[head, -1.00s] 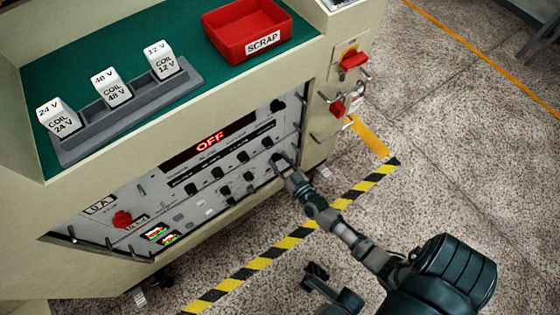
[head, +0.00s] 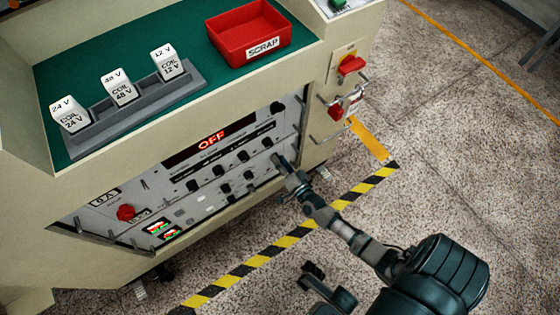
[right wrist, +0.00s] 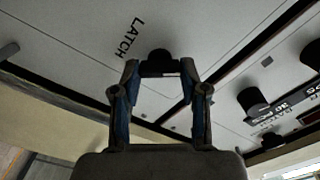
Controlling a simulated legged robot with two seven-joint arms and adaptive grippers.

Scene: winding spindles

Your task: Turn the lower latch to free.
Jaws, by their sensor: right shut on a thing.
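The lower latch is a dark knob (right wrist: 159,55) near the printed word LATCH on the grey panel (right wrist: 75,30) in the right wrist view. My right gripper (right wrist: 160,73) is shut on this knob, one finger on each side; the fingertips partly hide it. In the head view my right gripper (head: 283,168) is at the lower right of the machine's front panel (head: 180,205). The latch's exact turn angle cannot be read. Another black knob (head: 277,107) sits higher on the panel's right side. A dark part at the bottom of the head view may be my left gripper (head: 313,273).
The panel carries a display (head: 211,138) reading OFF, several black knobs and a red button (head: 126,213). Above are a red SCRAP bin (head: 250,35) and a grey rack (head: 135,108) of coil blocks. A red switch (head: 351,65) and metal handles are on the right side.

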